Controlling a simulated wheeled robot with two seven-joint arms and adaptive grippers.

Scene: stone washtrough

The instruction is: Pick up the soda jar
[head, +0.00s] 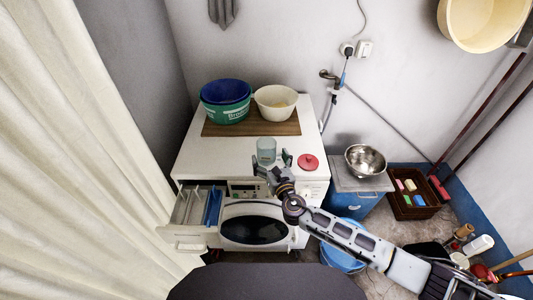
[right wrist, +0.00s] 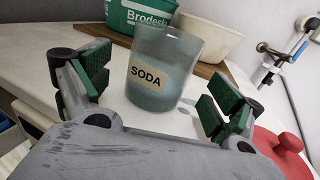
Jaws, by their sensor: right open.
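The soda jar (right wrist: 160,72) is a bluish glass jar with a "SODA" label, and it stands upright on the white machine top. In the head view the jar (head: 266,150) is near the front edge of the top. My right gripper (right wrist: 155,100) is open, with one green-padded finger on each side of the picture and the jar beyond and between them. In the head view my right gripper (head: 273,168) is just in front of the jar, and its arm comes in from the lower right. Whether a finger touches the jar cannot be told. My left gripper is not in view.
A red lid (head: 308,162) lies right of the gripper; it shows close by the right finger in the wrist view (right wrist: 277,146). A green tub (head: 226,108) and a cream bowl (head: 276,102) stand on a wooden board (head: 250,130) behind. An open drawer (head: 188,228) juts out front left.

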